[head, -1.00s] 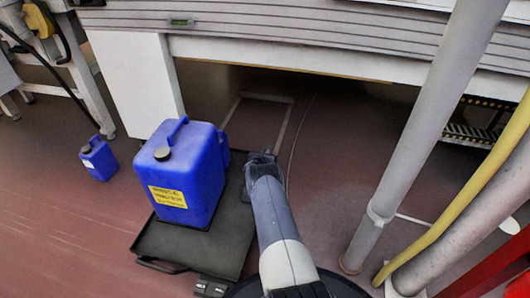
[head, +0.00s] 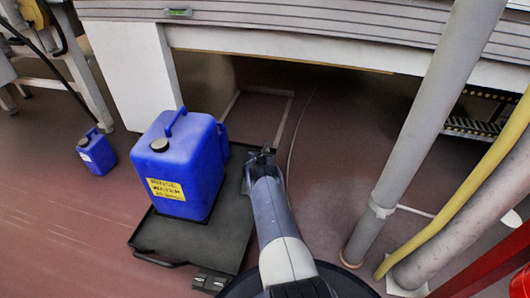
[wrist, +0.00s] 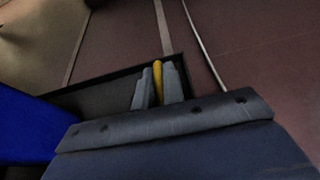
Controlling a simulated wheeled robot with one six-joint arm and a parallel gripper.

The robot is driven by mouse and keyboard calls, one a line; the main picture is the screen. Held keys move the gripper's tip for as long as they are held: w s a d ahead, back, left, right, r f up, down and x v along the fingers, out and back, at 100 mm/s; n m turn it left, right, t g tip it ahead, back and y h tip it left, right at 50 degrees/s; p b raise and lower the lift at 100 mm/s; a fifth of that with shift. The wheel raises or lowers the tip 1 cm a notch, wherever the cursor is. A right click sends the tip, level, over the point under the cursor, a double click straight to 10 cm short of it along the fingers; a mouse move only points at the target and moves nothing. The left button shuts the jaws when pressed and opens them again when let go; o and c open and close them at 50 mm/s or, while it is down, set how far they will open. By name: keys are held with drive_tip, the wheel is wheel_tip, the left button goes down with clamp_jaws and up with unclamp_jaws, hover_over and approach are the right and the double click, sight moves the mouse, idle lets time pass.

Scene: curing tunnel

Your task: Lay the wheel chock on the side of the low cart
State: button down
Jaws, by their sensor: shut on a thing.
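The low cart (head: 215,245) is a flat dark platform with a raised rim, left of my arm in the head view. Its dark bed also shows in the wrist view (wrist: 98,97). My gripper (head: 262,155) is over the cart's far right part in the head view. In the wrist view my gripper (wrist: 158,82) is shut on a thin yellow piece, the wheel chock (wrist: 158,74). Only a narrow strip of the chock shows between the fingers. I cannot tell whether it touches the cart.
A large blue rinse water canister (head: 180,165) stands on the cart, with another blue shape partly hidden behind it. A small blue jug (head: 97,153) stands on the floor at left. A grey pipe (head: 415,145) and a yellow hose (head: 470,190) rise at right.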

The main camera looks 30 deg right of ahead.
drive_tip(key=shift+f, duration=0.35)
drive_tip(key=c, duration=1.4)
unclamp_jaws()
drive_tip(key=shift+c, duration=0.2)
wheel_tip(320, 180, up, 10)
drive_tip(key=p, duration=0.5)
drive_tip(key=shift+p, duration=0.4)
